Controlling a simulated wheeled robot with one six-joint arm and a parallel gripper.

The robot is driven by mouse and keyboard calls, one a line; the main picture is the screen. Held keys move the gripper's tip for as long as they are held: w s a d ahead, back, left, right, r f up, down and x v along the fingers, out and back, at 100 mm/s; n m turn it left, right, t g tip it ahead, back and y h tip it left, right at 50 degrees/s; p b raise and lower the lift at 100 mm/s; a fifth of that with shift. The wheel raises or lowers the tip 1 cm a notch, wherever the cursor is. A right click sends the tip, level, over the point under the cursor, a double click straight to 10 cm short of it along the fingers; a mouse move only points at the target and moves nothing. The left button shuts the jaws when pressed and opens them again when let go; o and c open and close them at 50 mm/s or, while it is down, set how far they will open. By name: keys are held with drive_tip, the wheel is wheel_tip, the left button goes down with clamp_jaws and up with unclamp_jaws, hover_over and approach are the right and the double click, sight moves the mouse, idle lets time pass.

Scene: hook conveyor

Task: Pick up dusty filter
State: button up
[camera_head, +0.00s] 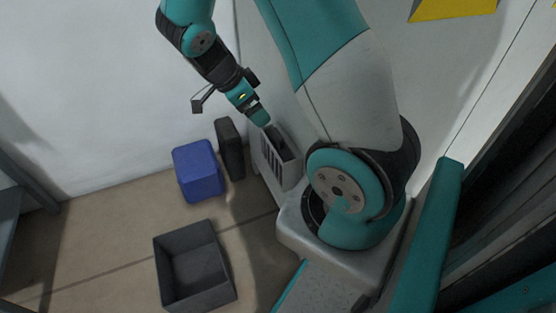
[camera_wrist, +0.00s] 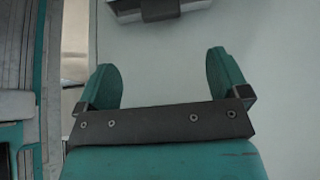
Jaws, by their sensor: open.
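A light grey slotted housing (camera_head: 268,162) stands beside my base in the head view, with a dark insert (camera_head: 279,142) in its open top. The insert may be the dusty filter, but no dust can be made out. My gripper (camera_head: 260,116) is just above the housing's far end. In the wrist view my gripper (camera_wrist: 163,80) has its two teal fingers wide apart, with nothing between them. At the top edge of that view is part of a pale housing (camera_wrist: 196,5) with a dark block (camera_wrist: 160,9) in it, beyond the fingertips and cut off by the frame.
A dark upright case (camera_head: 230,148) and a blue box (camera_head: 198,170) stand on the floor left of the housing. An open, empty-looking dark grey crate (camera_head: 225,270) is nearer. A white wall is behind.

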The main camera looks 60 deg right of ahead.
sight(277, 133)
drive_tip(key=b+x, duration=0.3)
drive_tip(key=x, duration=0.9)
drive_tip(key=shift+w+d+f, duration=0.1)
drive_tip(key=shift+d+f, duration=0.05)
drive_tip(key=c, duration=1.3)
